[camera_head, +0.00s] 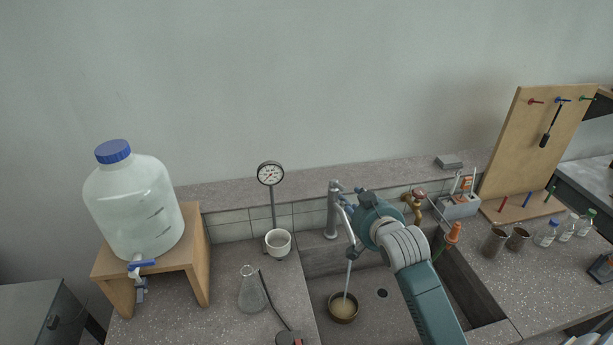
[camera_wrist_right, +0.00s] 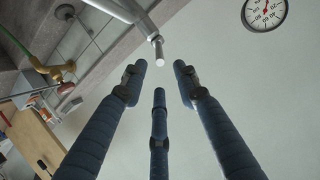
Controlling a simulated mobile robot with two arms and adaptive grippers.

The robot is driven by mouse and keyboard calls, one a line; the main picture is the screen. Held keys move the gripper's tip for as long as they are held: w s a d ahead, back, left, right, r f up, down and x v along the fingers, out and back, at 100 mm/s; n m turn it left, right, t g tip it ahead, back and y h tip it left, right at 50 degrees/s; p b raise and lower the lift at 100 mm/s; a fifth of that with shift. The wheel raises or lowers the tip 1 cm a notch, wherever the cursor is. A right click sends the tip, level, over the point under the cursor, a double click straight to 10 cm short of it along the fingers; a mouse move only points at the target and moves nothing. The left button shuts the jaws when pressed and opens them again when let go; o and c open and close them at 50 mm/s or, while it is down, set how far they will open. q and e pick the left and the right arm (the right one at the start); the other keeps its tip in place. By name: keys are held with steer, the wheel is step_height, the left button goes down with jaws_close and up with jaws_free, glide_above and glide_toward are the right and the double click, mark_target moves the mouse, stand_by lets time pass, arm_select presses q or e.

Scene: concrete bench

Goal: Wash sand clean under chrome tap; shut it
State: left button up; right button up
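The chrome tap (camera_head: 333,212) stands at the back edge of the sink. A thin pale stream, which looks like running water, falls from its spout into a round brown bowl (camera_head: 333,315) with pale sand (camera_head: 343,306) inside, on the sink floor. My right gripper (camera_head: 349,203) is at the tap's upper part, its fingers largely hidden by my wrist. In the right wrist view its three fingers (camera_wrist_right: 160,72) are spread apart and empty. A chrome rod of the tap (camera_wrist_right: 157,40) with a pale end shows just past the fingertips; contact cannot be told. My left gripper is out of view.
A dial gauge (camera_head: 270,174), white cup (camera_head: 278,242) and glass flask (camera_head: 251,290) stand left of the sink. A large bottle (camera_head: 135,210) sits on a wooden stand.

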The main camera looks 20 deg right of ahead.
mark_target(343, 189)
steer(key=p+x, duration=0.2)
steer(key=x, duration=0.7)
steer(key=shift+w+d+f+p, duration=0.1)
steer(key=shift+w+d+p, duration=0.1)
steer(key=shift+w+p, duration=0.1)
steer(key=shift+w+d+f, duration=0.1)
steer(key=shift+w+f, duration=0.15)
steer(key=shift+w, duration=0.2)
steer(key=shift+c, duration=0.5)
